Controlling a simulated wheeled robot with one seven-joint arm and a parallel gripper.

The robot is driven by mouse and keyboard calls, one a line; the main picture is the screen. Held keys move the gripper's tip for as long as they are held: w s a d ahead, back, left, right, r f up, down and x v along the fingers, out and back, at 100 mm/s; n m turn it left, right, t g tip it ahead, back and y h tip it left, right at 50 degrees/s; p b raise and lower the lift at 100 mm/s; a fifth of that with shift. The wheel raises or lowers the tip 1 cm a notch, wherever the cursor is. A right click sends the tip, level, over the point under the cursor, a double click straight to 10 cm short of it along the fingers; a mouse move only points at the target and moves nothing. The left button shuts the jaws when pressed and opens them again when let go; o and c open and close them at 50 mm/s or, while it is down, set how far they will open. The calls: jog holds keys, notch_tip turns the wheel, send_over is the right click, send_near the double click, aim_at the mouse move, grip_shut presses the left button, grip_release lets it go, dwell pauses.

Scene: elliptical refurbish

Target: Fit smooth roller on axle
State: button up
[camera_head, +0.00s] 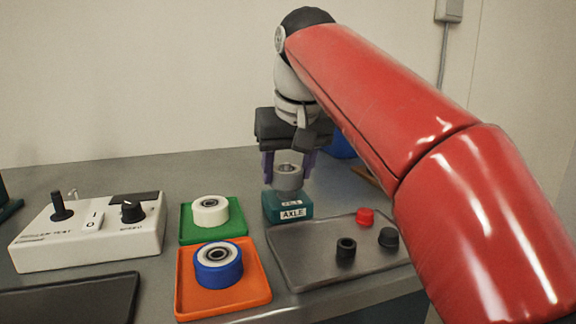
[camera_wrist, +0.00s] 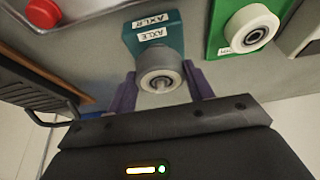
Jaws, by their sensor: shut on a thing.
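My gripper (camera_head: 288,172) has its two purple fingers closed on the sides of a smooth grey roller (camera_head: 289,178). It holds the roller upright, directly over the teal block labelled AXLE (camera_head: 287,207). In the wrist view the grey roller (camera_wrist: 161,64) has a pale ring at its end, and a grey pin tip shows in the middle of its bore. The teal block (camera_wrist: 150,30) lies behind it. The roller's lower edge is at or just above the block's top; I cannot tell whether they touch.
A white roller (camera_head: 210,211) sits on a green tray (camera_head: 190,237); a blue roller (camera_head: 218,264) sits on an orange tray (camera_head: 190,307). A dark grey tray (camera_head: 300,275) holds black and red caps (camera_head: 365,217). A white control box (camera_head: 90,240) stands left.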

jog(key=o, duration=0.8)
jog(key=shift+c, duration=0.2)
jog(key=p+v, duration=0.2)
jog(key=shift+s+r, duration=0.1)
jog(key=shift+r, duration=0.25)
jog(key=v, duration=0.8)
jog(key=shift+s+d, duration=0.1)
jog(key=shift+s, duration=0.1)
